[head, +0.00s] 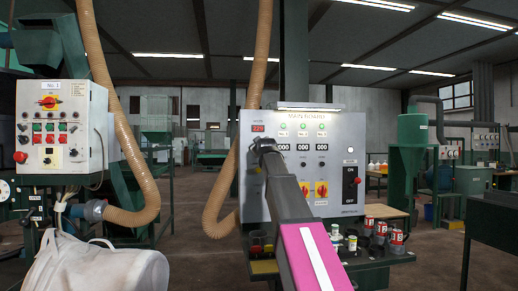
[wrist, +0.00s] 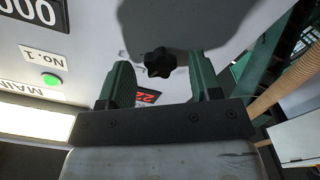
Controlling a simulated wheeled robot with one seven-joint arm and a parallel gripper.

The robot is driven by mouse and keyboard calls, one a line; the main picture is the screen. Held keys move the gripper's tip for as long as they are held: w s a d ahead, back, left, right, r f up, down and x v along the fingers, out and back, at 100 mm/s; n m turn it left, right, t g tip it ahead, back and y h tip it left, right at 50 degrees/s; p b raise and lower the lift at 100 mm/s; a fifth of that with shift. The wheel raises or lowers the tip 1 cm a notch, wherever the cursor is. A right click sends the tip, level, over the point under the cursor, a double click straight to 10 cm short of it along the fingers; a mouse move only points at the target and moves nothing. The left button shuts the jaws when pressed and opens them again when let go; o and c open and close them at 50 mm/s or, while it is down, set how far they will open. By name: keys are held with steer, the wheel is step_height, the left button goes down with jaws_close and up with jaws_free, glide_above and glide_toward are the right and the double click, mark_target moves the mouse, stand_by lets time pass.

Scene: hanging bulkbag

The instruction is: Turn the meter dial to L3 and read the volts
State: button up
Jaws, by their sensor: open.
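The meter dial is a black lobed knob (wrist: 159,62) on the grey panel. My gripper (wrist: 163,74) is open, with one green-padded finger on each side of the knob and a gap to both. I cannot tell how deep the fingertips reach around it or which mark the dial points to. The red volt display (wrist: 147,97) is partly hidden by my gripper in the wrist view. In the head view the display (head: 258,128) is lit with red digits starting 22; the last is unclear. My gripper (head: 262,146) covers the dial there.
The main panel (head: 340,160) has green lamps, counters, red-yellow switches and a black switch block. A shelf below holds several red-labelled items (head: 397,237). A corrugated hose (head: 225,190) hangs left of the panel. The No. 1 control box (head: 62,120) stands further left.

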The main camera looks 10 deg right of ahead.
steer(key=shift+w, duration=0.65)
steer(key=shift+c, duration=0.3)
steer(key=c, duration=0.9)
steer(key=shift+m, duration=3.9)
